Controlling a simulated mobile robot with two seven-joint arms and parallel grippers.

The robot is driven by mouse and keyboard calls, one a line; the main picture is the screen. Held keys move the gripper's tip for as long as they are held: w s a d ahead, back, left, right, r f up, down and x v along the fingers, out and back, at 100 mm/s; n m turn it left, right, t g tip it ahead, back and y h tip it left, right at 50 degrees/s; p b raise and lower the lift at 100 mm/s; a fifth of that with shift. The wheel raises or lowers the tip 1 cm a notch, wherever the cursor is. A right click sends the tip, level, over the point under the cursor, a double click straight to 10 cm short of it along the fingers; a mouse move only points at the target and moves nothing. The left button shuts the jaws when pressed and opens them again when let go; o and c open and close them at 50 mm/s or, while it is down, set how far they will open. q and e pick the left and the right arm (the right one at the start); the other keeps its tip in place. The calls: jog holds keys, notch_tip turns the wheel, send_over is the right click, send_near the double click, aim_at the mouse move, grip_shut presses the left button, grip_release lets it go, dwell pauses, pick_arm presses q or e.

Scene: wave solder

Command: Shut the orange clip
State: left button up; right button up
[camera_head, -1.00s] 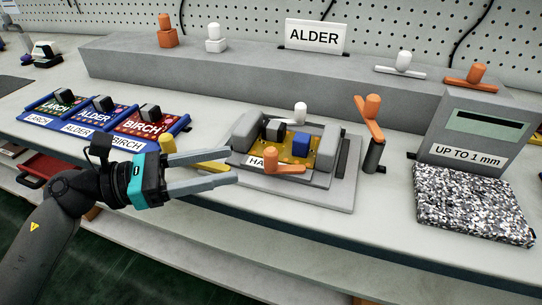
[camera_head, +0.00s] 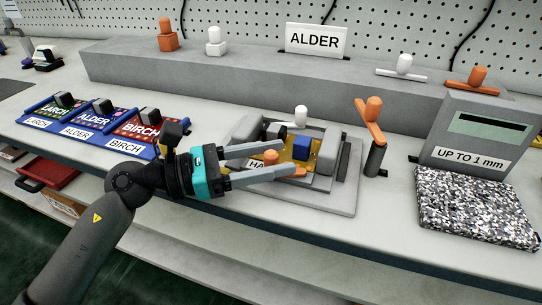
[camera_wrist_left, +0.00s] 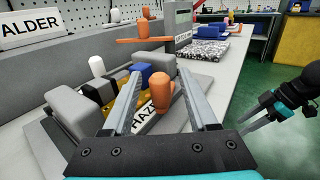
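The orange clip (camera_head: 271,157), a bar with an upright rounded knob, is at the front edge of the grey fixture (camera_head: 346,194), by the HAZEL label. My left gripper (camera_head: 286,160) is open, its two fingers reaching on either side of the knob. In the left wrist view the orange knob (camera_wrist_left: 163,92) stands between the fingers, nearer the right one, with gaps showing. The fingers partly hide the bar in the head view. A yellow board (camera_head: 314,160) with a blue block lies in the fixture. My right gripper (camera_wrist_left: 250,123) shows only in the left wrist view, apparently open and empty.
A white knob (camera_head: 301,116) stands at the fixture's back. Another orange bar with a knob sits on a dark post (camera_head: 376,158) to the right. Blue trays (camera_head: 72,132) lie left. A grey gauge box (camera_head: 475,150) and a speckled block (camera_head: 476,208) stand right.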

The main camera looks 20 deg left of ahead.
pick_arm(q)
grip_shut()
dwell(0.5)
